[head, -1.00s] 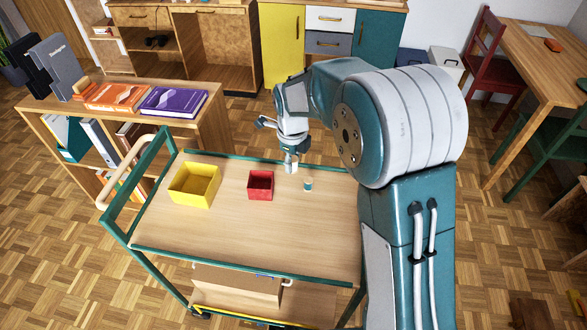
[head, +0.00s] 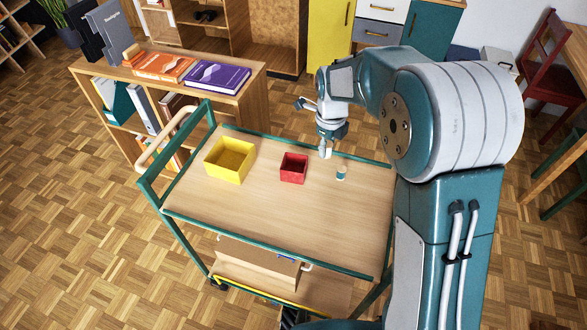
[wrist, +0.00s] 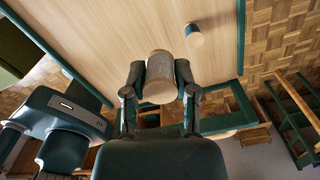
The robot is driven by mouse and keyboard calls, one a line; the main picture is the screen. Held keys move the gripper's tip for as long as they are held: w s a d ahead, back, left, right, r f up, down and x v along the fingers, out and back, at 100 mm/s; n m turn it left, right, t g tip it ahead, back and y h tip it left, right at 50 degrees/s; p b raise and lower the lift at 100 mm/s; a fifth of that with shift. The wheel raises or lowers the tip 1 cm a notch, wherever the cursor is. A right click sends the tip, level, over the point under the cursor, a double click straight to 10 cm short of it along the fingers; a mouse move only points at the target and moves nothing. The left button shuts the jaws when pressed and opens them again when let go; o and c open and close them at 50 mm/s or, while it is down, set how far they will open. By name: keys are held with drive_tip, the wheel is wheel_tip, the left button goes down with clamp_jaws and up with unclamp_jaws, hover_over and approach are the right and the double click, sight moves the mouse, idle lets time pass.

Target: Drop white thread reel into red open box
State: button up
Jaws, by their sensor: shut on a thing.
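The white thread reel (wrist: 160,75) shows in the wrist view between my two fingers, its pale wooden end facing the camera. My gripper (wrist: 160,92) is shut on it. In the head view my gripper (head: 325,148) points down over the back part of the cart top, with the pale reel at its tip. The red open box (head: 293,169) stands on the cart, left of and nearer than my gripper. The reel is beside the box in the picture, not over it. Its exact height above the cart is hard to tell.
A second small reel, teal and white (head: 341,173), stands on the cart right of the red box. A yellow open box (head: 230,160) stands on the left. The wooden cart top (head: 290,215) has green rails and is bare at the front. A bookshelf (head: 250,92) stands behind.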

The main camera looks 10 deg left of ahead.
drive_tip(key=w+a+r, duration=0.2)
drive_tip(key=w+a, duration=0.1)
drive_tip(key=a, duration=0.4)
wheel_tip(320, 180, down, 6)
drive_tip(key=shift+s, duration=0.15)
drive_tip(key=o, duration=1)
drive_tip(key=shift+c, duration=0.2)
drive_tip(key=shift+r, duration=0.15)
wheel_tip(320, 180, up, 12)
drive_tip(key=shift+f, duration=0.2)
